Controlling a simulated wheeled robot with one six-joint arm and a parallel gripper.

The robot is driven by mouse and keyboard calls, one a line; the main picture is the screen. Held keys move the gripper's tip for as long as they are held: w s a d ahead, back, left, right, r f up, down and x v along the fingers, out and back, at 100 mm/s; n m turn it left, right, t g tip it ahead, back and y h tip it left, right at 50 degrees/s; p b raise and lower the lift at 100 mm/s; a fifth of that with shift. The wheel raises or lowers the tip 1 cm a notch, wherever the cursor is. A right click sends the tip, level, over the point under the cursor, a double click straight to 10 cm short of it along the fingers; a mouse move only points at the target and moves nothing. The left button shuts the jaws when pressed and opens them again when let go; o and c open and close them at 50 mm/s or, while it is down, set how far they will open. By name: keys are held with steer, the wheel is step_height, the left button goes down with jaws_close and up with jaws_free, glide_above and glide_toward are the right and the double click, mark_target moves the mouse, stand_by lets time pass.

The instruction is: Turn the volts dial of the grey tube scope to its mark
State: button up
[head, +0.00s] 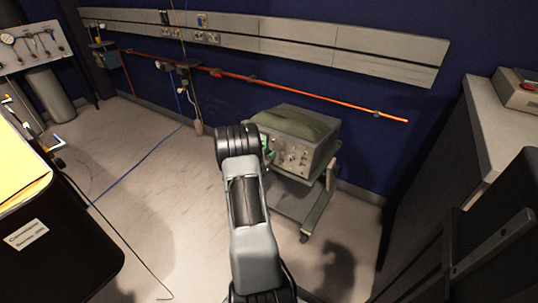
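The grey tube scope (319,158) sits on a wheeled cart by the blue wall, right of centre. A green cover or cushion (295,122) lies on its top. Its front panel (291,158) faces toward the lower left and carries several small knobs. The panel's left part, with something green at its edge, is partly covered by my arm. I cannot tell which knob is the volts dial, nor see its mark. My arm reaches up from the bottom centre to just left of the panel. My gripper is hidden behind the arm's dark end joint, so contact cannot be seen.
The cart (305,212) has a low shelf and casters. An orange pipe (300,86) runs along the wall. A dark case with a yellow top (22,172) stands left, and a pale counter (487,125) stands right. Cables cross the floor at left. Open floor lies left of my arm.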

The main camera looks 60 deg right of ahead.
steer(key=shift+d, duration=0.15)
steer(key=shift+c, duration=0.5)
jaws_close()
steer(key=shift+b, duration=0.3)
